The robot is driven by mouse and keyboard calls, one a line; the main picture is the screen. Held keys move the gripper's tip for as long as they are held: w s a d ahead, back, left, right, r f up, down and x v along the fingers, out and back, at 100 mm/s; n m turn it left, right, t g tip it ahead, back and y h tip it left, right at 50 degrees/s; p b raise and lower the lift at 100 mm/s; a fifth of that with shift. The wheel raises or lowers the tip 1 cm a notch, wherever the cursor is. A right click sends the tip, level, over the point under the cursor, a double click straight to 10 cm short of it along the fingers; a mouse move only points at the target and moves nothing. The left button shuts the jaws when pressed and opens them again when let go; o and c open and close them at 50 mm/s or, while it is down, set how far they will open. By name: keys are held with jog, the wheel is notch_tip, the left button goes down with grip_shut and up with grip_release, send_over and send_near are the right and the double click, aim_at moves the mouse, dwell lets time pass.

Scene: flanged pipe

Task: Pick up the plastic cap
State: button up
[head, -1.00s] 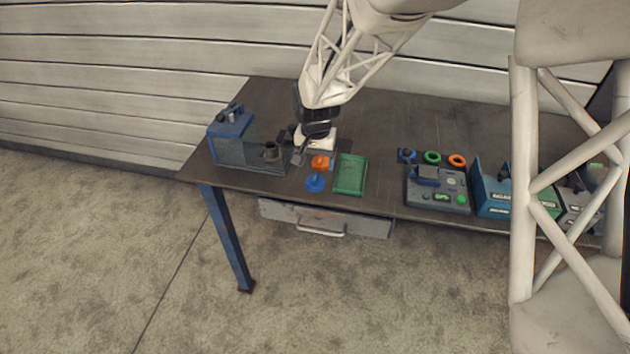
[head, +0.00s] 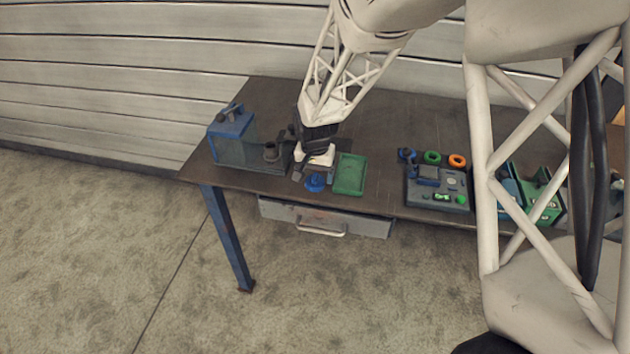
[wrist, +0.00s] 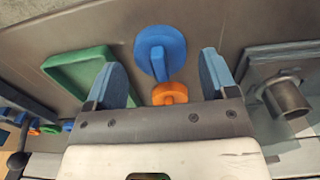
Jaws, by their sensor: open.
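A blue round piece (head: 314,183) with a raised stem or knob lies on the table near its front edge. It also shows in the wrist view (wrist: 162,50), at and beyond my fingertips. A smaller orange round piece (wrist: 169,93) lies beside it, between my fingers and close to the palm in the wrist view; my gripper hides it in the head view. I cannot tell for sure which of the two is the plastic cap. My gripper (wrist: 163,72) is open, pointing down above these pieces, with nothing held between its blue-padded fingers.
A green tray (head: 362,176) stands just right of the pieces. A blue-grey fixture (head: 232,135) with a short grey pipe (wrist: 287,97) stands to the left. Several rings and a control box (head: 437,195) are farther right. The table's front edge is close.

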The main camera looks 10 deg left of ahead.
jog(key=shift+f, duration=0.85)
jog(key=c, duration=0.7)
